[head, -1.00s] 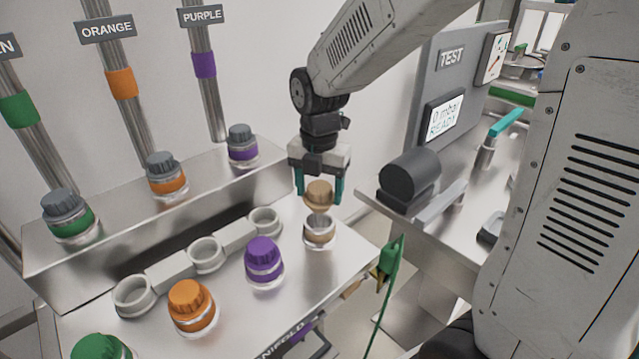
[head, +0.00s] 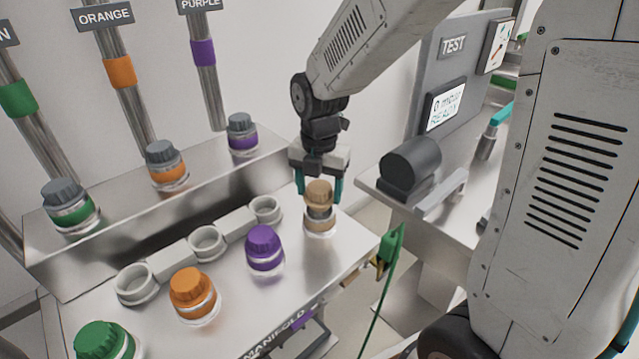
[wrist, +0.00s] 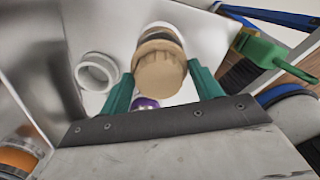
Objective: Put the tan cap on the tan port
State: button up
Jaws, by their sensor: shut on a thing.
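The tan cap (head: 319,193) is held upright between the teal fingers of my gripper (head: 319,187). My gripper is shut on it. The tan port (head: 320,226), with a tan band, is directly below the cap on the steel manifold's right end. A dark threaded part shows between the cap and the tan band. I cannot tell whether the cap touches the port. In the wrist view the tan cap (wrist: 159,72) sits between the fingers and hides much of the port behind it.
Purple (head: 264,246), orange (head: 194,292) and green (head: 103,342) capped ports stand along the manifold. Several empty white rings (head: 207,243) are behind them. A test bench (head: 440,195) with a black cylinder (head: 409,165) is to the right.

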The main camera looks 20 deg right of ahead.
jog(key=shift+f, duration=0.55)
jog(key=shift+f, duration=1.05)
dwell(0.8)
jog(key=o, duration=1.2)
jog(key=shift+o, duration=0.2)
jog(key=shift+r, duration=0.1)
notch_tip(320, 180, up, 8)
jog(key=shift+f, duration=0.15)
